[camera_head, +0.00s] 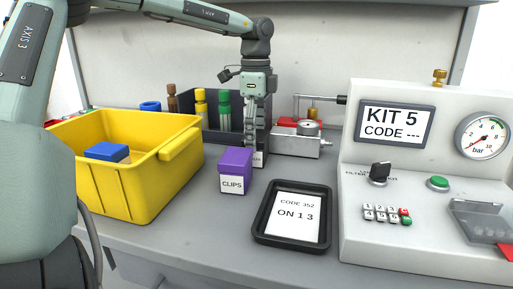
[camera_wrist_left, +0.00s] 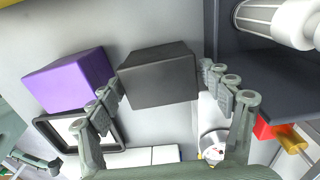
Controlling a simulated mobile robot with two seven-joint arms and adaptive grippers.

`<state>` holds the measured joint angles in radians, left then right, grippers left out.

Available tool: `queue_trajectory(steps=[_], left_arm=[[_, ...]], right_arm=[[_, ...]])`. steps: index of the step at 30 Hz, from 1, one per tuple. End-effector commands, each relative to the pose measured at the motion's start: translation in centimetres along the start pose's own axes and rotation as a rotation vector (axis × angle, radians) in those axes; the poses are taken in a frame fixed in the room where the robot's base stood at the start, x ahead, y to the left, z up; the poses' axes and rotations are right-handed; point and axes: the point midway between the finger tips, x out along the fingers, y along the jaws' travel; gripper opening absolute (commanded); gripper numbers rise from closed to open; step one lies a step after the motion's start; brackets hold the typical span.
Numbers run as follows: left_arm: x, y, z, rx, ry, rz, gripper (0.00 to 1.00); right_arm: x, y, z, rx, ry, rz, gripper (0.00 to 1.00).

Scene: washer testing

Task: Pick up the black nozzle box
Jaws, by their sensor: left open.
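The black nozzle box (camera_wrist_left: 158,75) lies between the two spread fingers of my left gripper (camera_wrist_left: 160,84) in the left wrist view. The fingertips are at its two sides; whether they touch it I cannot tell. In the head view my left gripper (camera_head: 254,138) points down behind the purple CLIPS box (camera_head: 236,168). There the black box is mostly hidden by the gripper and the purple box; only part of its white label (camera_head: 259,159) shows. The left gripper is open.
A dark rack (camera_head: 237,135) with coloured bottles stands behind the box. A yellow bin (camera_head: 129,188) with a blue block is at left. A metal fixture (camera_head: 298,144) is close on the right. A black tray (camera_head: 261,232) with a code card lies in front, beside the KIT 5 test panel (camera_head: 436,112).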

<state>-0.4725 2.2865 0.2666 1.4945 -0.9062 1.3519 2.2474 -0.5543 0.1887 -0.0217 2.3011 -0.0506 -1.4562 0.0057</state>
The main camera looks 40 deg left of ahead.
Motion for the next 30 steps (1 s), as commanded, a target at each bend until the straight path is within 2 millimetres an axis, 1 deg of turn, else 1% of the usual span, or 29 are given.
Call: queue_trajectory(steps=[1,5,11,12,21,23,30], left_arm=[[0.9,0.2,-0.1,0.002,0.001,0.005,0.79],[2.5,0.1,-0.1,0.0,0.001,0.002,0.79],[2.6,0.1,-0.1,0.0,0.001,0.0,0.79],[2.6,0.1,-0.1,0.0,0.001,0.0,0.78],[2.6,0.0,-0.1,0.0,0.0,-0.001,0.41],[2.6,0.0,-0.1,0.0,0.0,-0.001,0.34],[2.5,0.0,-0.1,0.0,0.001,-0.002,0.34]], right_arm=[[0.1,0.0,0.0,0.0,-0.003,-0.001,0.0],[0.2,-0.1,0.0,0.0,-0.002,-0.002,0.0],[0.3,-0.1,0.0,-0.001,-0.001,-0.003,0.0],[0.3,-0.1,0.0,-0.001,-0.001,-0.003,0.0],[0.3,-0.1,0.0,-0.001,-0.001,-0.003,0.0],[0.3,-0.1,0.0,-0.001,0.0,-0.003,0.0],[0.3,-0.1,0.0,-0.001,0.0,-0.002,0.0]])
